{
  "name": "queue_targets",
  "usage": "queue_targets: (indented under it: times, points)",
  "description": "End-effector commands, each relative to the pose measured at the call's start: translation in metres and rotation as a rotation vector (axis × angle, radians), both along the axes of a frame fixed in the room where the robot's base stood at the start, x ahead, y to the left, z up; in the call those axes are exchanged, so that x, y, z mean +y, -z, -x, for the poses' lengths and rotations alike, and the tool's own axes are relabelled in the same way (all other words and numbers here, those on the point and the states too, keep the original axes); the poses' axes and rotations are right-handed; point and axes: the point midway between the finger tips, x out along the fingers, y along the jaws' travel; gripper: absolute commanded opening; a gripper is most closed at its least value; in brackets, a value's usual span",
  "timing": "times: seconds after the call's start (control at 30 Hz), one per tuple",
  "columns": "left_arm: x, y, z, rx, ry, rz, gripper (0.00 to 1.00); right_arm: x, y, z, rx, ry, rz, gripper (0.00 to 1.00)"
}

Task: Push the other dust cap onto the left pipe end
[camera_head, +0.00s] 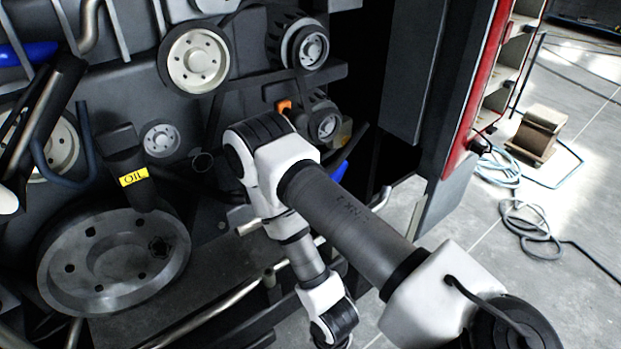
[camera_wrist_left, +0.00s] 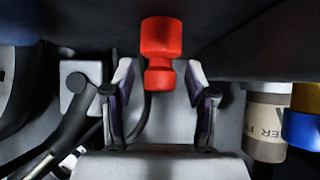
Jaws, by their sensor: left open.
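In the left wrist view, a red cap-like piece (camera_wrist_left: 161,45) with a wide top, narrow neck and wider lower rim shows at the top centre. My left gripper (camera_wrist_left: 160,78) is open, and its two fingers stand either side of the red piece's lower part in the picture. I cannot tell whether they touch it. In the head view, a small dark open pipe end (camera_head: 202,162) faces out from the machine; I cannot tell if it is the left one. My right arm reaches across the centre, but its gripper is out of view.
In the left wrist view, a labelled canister (camera_wrist_left: 266,122) and a blue and yellow object (camera_wrist_left: 303,122) stand at the right. In the head view, pulleys (camera_head: 194,60), a large grey flywheel (camera_head: 60,270) and an oil-labelled part (camera_head: 134,177) crowd the machine. Cables (camera_head: 525,222) lie on the floor.

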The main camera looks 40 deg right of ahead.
Motion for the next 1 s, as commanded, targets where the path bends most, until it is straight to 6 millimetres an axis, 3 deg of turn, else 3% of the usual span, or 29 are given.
queue_targets:
  times: [0.07, 0.13, 0.23, 0.27, 0.53, 1.0]
  points:
    - [0.0, 0.0, 0.0, 0.0, 0.0, 0.0, 0.56, 0.0, 0.0, 0.0, 0.0, 0.0, 0.0, 0.78]
    - [0.0, 0.0, 0.0, 0.0, 0.0, 0.0, 0.39, 0.0, 0.0, 0.0, 0.0, 0.0, 0.0, 0.78]
    - [0.0, 0.0, 0.0, 0.0, 0.0, 0.0, 0.03, 0.0, 0.0, 0.0, 0.0, 0.0, 0.0, 0.78]
    - [0.0, 0.0, 0.0, 0.0, 0.0, 0.0, 0.0, 0.0, 0.0, 0.0, 0.0, 0.0, 0.0, 0.78]
    - [0.0, -0.004, 0.0, 0.0, 0.0, 0.0, 0.0, 0.0, -0.003, 0.0, 0.0, 0.0, 0.0, 0.78]
    - [0.0, -0.05, 0.0, -0.001, -0.001, 0.001, 0.0, 0.0, -0.046, 0.0, 0.0, 0.0, 0.0, 0.78]
